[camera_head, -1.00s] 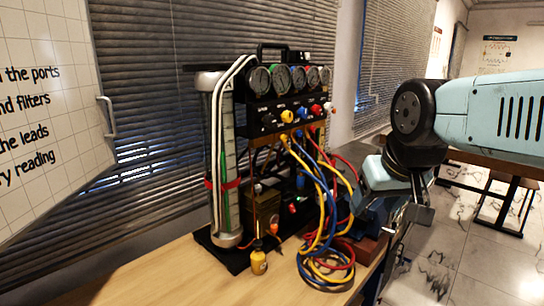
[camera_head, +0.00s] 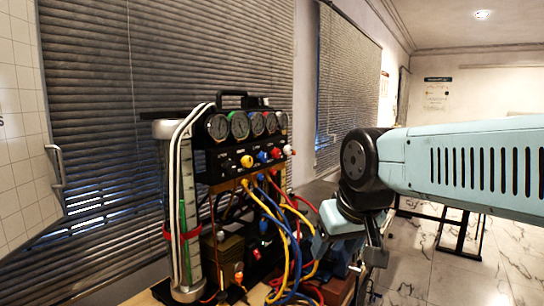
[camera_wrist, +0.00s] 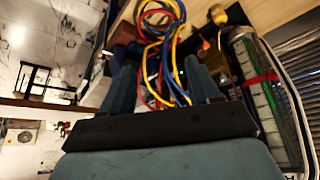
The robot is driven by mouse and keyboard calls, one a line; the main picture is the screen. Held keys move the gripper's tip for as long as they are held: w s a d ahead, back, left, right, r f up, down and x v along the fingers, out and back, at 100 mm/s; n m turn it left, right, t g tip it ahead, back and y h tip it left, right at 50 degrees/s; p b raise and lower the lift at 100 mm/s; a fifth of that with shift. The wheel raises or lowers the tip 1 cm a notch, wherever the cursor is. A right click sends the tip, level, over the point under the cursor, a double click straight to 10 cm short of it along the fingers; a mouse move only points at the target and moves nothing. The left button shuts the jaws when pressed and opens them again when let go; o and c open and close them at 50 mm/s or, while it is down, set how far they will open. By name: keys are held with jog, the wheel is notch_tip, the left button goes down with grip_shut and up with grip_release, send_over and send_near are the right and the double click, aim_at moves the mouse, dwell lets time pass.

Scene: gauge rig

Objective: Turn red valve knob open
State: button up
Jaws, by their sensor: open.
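The red valve knob (camera_head: 276,152) is in the row of coloured knobs on the rig's black panel, below the gauges, in the head view. A blue knob (camera_head: 262,157) is left of it and a white-tipped knob (camera_head: 289,150) right of it. My gripper (camera_wrist: 160,72) is open in the wrist view, with coloured hoses (camera_wrist: 163,50) showing between and beyond its fingers. I cannot tell whether it touches any hose. The red knob cannot be made out in the wrist view. In the head view my arm is right of the rig, and the fingertips are not clear there.
A clear cylinder with a red band (camera_head: 183,232) stands at the rig's left. Several gauges (camera_head: 239,125) top the rig. Red, blue and yellow hoses (camera_head: 291,250) hang in front. Window blinds (camera_head: 100,60) are behind. Open floor (camera_head: 425,270) lies to the right.

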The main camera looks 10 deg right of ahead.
jog(key=m+t+y, duration=0.8)
jog(key=m+y, duration=0.4)
jog(key=m, duration=1.4)
send_near(279, 154)
jog(key=x, duration=0.9)
jog(key=shift+w+a, duration=0.15)
jog(key=shift+a, duration=0.2)
jog(key=shift+c, duration=0.4)
